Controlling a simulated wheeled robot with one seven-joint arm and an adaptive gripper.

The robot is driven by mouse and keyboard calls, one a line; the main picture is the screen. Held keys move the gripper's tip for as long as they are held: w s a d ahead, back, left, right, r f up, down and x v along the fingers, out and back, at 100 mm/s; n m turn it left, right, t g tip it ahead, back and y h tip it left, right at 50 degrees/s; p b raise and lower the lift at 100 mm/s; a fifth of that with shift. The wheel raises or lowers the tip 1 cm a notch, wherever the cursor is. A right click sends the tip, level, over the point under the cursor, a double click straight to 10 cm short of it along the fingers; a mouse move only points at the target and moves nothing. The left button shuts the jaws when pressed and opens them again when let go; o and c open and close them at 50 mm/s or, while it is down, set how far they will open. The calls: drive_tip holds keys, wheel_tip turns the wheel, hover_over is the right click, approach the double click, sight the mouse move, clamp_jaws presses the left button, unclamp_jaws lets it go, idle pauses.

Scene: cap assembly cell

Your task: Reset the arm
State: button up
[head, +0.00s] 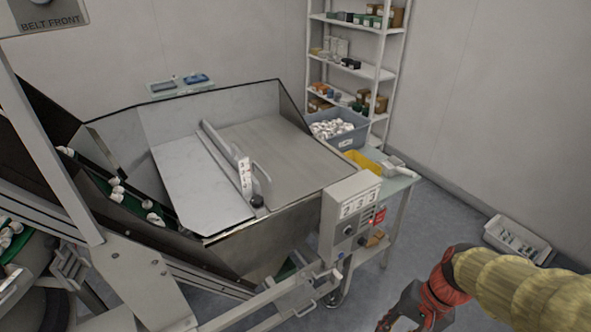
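My gripper (404,312) is at the bottom right of the head view, dark with red parts, at the end of my arm in its yellow sleeve. It points down and left, and its lower end runs close to the bottom edge of the picture. The fingers are small and dark, so I cannot tell whether they are open or shut. I see nothing clearly held in it. It appears over the floor, to the right of the metal hopper (190,165) and in front of the control box (347,215) with its number display.
A side table (398,184) behind the control box bears a blue-grey bin (352,137) of white caps and a yellow tray (366,161). A pale crate (517,240) lies on the floor by the right wall. Shelves (352,68) stand behind. A belt with white caps runs at left.

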wheel_tip(320, 180, up, 19)
drive_tip(key=s+a+n+t+h+p, duration=0.1)
drive_tip(key=a+n+t+h, duration=0.1)
drive_tip(key=n+t, duration=0.4)
drive_tip(key=shift+f+h+p, duration=0.2)
drive_tip(key=shift+h+p, duration=0.2)
drive_tip(key=shift+h, duration=0.3)
drive_tip(key=shift+s+r, duration=0.1)
